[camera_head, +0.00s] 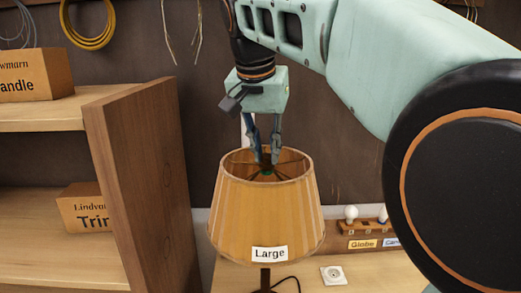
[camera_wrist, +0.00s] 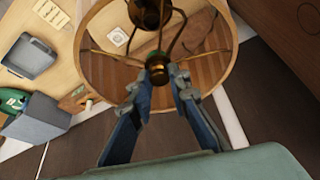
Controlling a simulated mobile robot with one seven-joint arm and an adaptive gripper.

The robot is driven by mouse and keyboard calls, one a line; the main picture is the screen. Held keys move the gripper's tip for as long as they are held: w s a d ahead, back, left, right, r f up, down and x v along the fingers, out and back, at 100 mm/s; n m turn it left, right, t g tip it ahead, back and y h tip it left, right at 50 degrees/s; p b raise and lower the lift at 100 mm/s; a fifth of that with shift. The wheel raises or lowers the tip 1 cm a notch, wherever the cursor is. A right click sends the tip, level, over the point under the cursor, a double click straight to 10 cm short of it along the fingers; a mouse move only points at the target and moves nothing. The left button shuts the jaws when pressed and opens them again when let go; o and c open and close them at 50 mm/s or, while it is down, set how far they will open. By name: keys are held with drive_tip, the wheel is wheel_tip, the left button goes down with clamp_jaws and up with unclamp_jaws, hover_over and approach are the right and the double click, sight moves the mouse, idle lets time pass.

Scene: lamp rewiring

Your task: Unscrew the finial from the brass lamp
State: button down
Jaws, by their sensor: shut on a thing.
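The lamp's tan pleated shade (camera_head: 262,218), with a "Large" label on its front, stands upright in the head view. Its dark stem (camera_head: 265,277) shows below. My gripper (camera_head: 267,158) points down into the shade's open top. In the wrist view my gripper (camera_wrist: 161,76) has its two blue-grey fingers shut on the small brass finial (camera_wrist: 159,74), at the centre of the shade's spokes. A green part lies just beyond the finial. The fingers largely hide the finial in the head view. The shade's rim (camera_wrist: 226,75) surrounds the fingertips in the wrist view.
A wooden shelf unit (camera_head: 140,180) with boxes stands close to the shade's left. A bulb rack (camera_head: 370,226) with a "Globe" label stands on the right. A white wall-type socket (camera_head: 333,274) lies on the table. A grey tray (camera_wrist: 29,56) shows in the wrist view.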

drive_tip(key=n+y, duration=0.1)
drive_tip(key=n, duration=0.1)
drive_tip(key=shift+d+n, duration=0.1)
drive_tip(key=shift+n, duration=0.2)
drive_tip(key=n+y, duration=0.1)
drive_tip(key=n, duration=0.3)
drive_tip(key=shift+r+y, duration=0.1)
drive_tip(key=shift+y, duration=0.3)
drive_tip(key=shift+n+p, duration=0.35)
drive_tip(key=shift+n, duration=0.35)
drive_tip(key=shift+y, duration=0.3)
drive_tip(key=shift+d+n+g+p, duration=0.15)
drive_tip(key=shift+n+g+p, duration=0.3)
drive_tip(key=shift+n, duration=0.55)
drive_tip(key=n, duration=0.1)
drive_tip(key=n+y, duration=0.1)
drive_tip(key=n, duration=0.1)
drive_tip(key=shift+w+n+g+y, duration=0.15)
drive_tip(key=shift+n+g+y, duration=0.15)
drive_tip(key=shift+g, duration=0.05)
drive_tip(key=shift+n+g, duration=0.4)
drive_tip(key=shift+n, duration=0.8)
